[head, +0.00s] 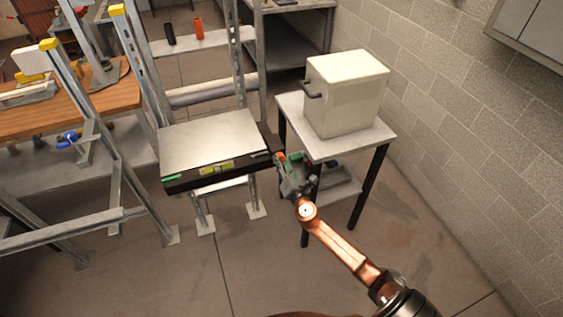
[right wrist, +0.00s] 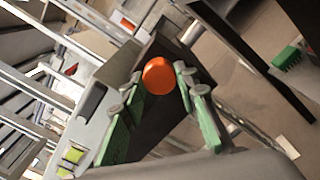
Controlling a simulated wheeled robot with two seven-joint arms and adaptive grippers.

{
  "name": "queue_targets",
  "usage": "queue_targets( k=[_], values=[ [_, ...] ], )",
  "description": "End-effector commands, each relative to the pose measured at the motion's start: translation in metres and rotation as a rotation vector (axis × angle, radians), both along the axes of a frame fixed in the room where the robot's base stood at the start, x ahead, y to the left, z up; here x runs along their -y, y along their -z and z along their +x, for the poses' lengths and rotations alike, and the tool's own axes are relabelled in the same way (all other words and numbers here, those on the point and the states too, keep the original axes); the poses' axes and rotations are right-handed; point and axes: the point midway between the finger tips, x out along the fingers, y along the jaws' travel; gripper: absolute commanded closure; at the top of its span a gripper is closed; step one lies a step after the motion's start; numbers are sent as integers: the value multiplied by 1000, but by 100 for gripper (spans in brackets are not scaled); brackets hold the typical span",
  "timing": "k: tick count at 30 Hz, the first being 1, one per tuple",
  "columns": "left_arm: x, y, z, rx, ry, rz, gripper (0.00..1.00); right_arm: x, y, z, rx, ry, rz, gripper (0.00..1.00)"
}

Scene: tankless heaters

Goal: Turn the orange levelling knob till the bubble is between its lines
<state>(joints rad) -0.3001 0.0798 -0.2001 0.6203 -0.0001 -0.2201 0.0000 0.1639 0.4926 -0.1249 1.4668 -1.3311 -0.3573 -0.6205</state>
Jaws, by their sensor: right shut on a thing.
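The orange levelling knob (right wrist: 159,76) is a round knob at the end of a dark bracket. It lies between the fingertips of my right gripper (right wrist: 153,88), which is shut on it. In the head view the right gripper (head: 284,162) reaches the right end of the platform, with a bit of the knob (head: 280,156) showing at its tips. The yellow-green level vial (head: 217,168) is on the platform's dark front edge; part of it shows in the right wrist view (right wrist: 73,155). The bubble and its lines are too small to read. My left gripper is not in view.
The flat grey-topped platform (head: 212,143) stands among metal ladder frames (head: 130,110). A small table (head: 355,147) with a cream box (head: 345,92) stands right of it, near the block wall (head: 480,90). A wooden bench (head: 100,95) is at left. Open floor lies in front.

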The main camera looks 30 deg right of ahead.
Motion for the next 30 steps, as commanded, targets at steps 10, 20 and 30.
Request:
queue_targets(
  k=[10,20,30],
  values=[
    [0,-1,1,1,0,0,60,0,2,0,-12,-1,-39,96],
    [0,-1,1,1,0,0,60,0,2,0,-12,-1,-38,68],
    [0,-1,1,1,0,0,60,0,1,0,-10,-1,-38,54]
  ],
)
